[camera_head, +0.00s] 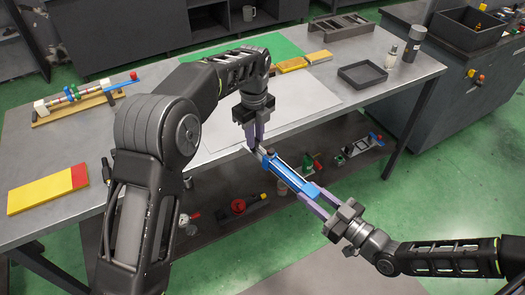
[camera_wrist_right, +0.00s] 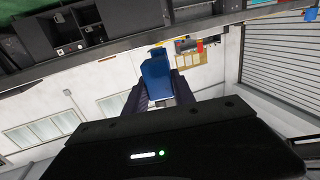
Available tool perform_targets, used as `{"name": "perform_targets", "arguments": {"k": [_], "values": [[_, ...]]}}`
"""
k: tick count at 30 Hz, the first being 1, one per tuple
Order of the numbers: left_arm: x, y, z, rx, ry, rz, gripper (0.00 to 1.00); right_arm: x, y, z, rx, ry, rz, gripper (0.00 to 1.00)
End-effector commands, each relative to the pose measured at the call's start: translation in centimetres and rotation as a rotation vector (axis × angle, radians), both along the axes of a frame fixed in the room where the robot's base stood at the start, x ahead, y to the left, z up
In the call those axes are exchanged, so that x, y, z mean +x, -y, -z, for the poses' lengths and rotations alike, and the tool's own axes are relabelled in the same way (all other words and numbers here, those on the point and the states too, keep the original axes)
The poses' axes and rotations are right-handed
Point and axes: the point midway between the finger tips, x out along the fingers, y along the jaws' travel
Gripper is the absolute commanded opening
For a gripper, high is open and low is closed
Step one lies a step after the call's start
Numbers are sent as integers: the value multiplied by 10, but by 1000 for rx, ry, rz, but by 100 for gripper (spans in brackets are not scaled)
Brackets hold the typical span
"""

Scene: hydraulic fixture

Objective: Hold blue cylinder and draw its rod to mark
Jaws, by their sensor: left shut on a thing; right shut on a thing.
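The blue cylinder (camera_head: 287,174) is held in the air in front of the table, slanting from upper left to lower right. My right gripper (camera_head: 312,196) is shut on its blue lower-right end. In the right wrist view that blue end (camera_wrist_right: 155,78) sits between the right gripper's fingers (camera_wrist_right: 160,98). My left gripper (camera_head: 256,149) points down and is shut at the upper-left end, apparently on the rod end. The fingers partly hide that end. How far the rod is drawn and any mark on it are too small to tell.
The grey table (camera_head: 215,60) lies behind, its lower shelf (camera_head: 270,215) holding several small parts. On top are a wooden-based fixture (camera_head: 85,100), a yellow-red block (camera_head: 48,190), a green mat (camera_head: 265,48), a black tray (camera_head: 362,75) and a slotted rack (camera_head: 340,27). Green floor is clear at right.

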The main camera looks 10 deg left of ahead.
Motion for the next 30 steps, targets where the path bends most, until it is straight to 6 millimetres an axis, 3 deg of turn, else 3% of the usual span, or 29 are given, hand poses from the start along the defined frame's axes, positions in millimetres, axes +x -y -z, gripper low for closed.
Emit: {"name": "perform_targets", "arguments": {"k": [28, 29, 30], "values": [[7, -9, -1, 3, 4, -2, 0, -1, 0, 0, 0, 0, -2, 0], [7, -9, -1, 3, 4, -2, 20, -1, 0, 0, 0, 0, -2, 0], [7, -9, -1, 3, 4, -2, 24, -1, 0, 0, 0, 0, -2, 0]]}}
